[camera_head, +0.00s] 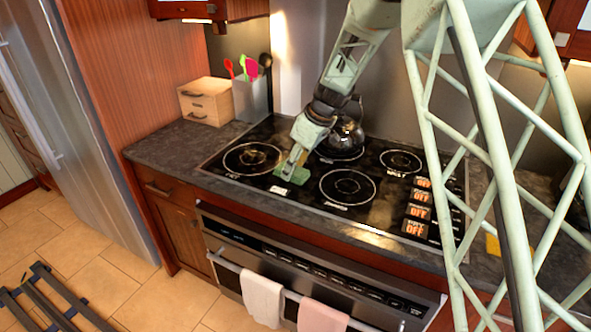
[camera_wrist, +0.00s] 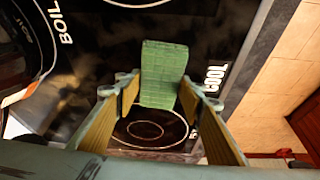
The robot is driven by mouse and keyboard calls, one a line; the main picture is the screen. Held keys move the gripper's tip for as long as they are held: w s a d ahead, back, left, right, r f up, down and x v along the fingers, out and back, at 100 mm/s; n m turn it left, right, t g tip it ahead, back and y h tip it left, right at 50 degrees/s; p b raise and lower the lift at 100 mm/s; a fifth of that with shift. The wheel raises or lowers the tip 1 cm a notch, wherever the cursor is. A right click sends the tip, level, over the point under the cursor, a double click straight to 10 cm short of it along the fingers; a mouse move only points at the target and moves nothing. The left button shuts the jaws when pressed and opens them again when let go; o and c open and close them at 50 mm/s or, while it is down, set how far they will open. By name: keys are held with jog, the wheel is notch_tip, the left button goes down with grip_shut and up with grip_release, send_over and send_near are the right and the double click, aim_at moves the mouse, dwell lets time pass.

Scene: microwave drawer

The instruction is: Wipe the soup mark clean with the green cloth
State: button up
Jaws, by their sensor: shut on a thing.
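The green cloth (camera_head: 296,174) is in my gripper (camera_head: 293,165), low over the glass cooktop (camera_head: 296,205), between the left burners and the front middle burner. In the wrist view the cloth (camera_wrist: 163,72) is a folded, textured block between my two fingers (camera_wrist: 160,92), which are shut on it. I cannot tell whether the cloth touches the glass. The soup mark is not clearly visible; faint dull smudges show on the dark glass in the wrist view, but I cannot tell if they are the mark.
A dark kettle (camera_head: 346,136) stands on the back middle burner. A wooden drawer box (camera_head: 206,101) and a utensil holder (camera_head: 251,98) stand back left on the counter (camera_head: 165,150). A yellow item (camera_head: 493,244) lies at right, partly hidden. Towels (camera_head: 262,297) hang from the oven handle.

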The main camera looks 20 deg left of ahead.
aim_at(283, 167)
jog(key=shift+a, duration=0.1)
dwell(0.3)
jog(key=shift+w+a, duration=0.2)
jog(key=shift+a, duration=0.9)
jog(key=shift+a, duration=0.15)
jog(key=shift+w+a, duration=0.25)
jog(key=shift+a, duration=0.65)
jog(key=shift+s+d+f, duration=0.1)
jog(key=shift+d, duration=0.35)
jog(key=shift+s+d+b, duration=0.15)
jog(key=shift+d+b, duration=0.5)
jog(key=shift+b, duration=0.05)
jog(key=shift+d, duration=0.1)
